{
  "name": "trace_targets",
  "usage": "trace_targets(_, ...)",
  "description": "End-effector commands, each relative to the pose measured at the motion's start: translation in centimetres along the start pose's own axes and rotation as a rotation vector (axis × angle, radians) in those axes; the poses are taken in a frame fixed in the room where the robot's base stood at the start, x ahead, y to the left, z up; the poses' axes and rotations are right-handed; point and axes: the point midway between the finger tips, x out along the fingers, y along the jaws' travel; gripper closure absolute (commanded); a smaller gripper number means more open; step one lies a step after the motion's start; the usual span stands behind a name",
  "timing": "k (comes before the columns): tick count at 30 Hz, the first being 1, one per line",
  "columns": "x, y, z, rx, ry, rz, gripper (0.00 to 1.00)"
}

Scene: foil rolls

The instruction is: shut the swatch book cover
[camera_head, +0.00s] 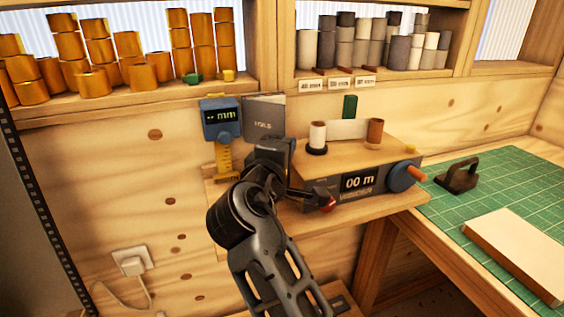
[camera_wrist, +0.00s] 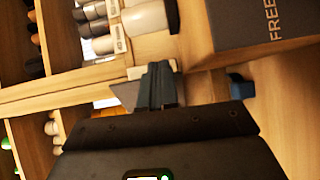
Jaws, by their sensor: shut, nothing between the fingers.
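The swatch book's grey cover (camera_head: 264,115), with pale lettering, stands upright at the back of the wooden shelf, against the wall. Its lower part is hidden behind my gripper (camera_head: 270,158), which is just in front of it. My fingertips do not show clearly in the head view. In the wrist view my gripper (camera_wrist: 160,85) is shut and empty, its fingers together. A thin grey corner shows beside the fingers; I cannot tell whether it is the cover or whether they touch.
A blue gauge (camera_head: 221,118) stands left of the book. A winder (camera_head: 345,188) with a "00 m" display and blue knob is to the right, with spools (camera_head: 317,137) on top. Foil rolls (camera_head: 120,45) fill the shelf above. A green cutting mat (camera_head: 500,190) lies far right.

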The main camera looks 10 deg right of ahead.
Motion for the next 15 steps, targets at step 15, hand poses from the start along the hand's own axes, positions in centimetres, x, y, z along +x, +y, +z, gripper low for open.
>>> trace_targets(15,1.43,0.03,-0.17,0.0,0.001,0.0,1.0)
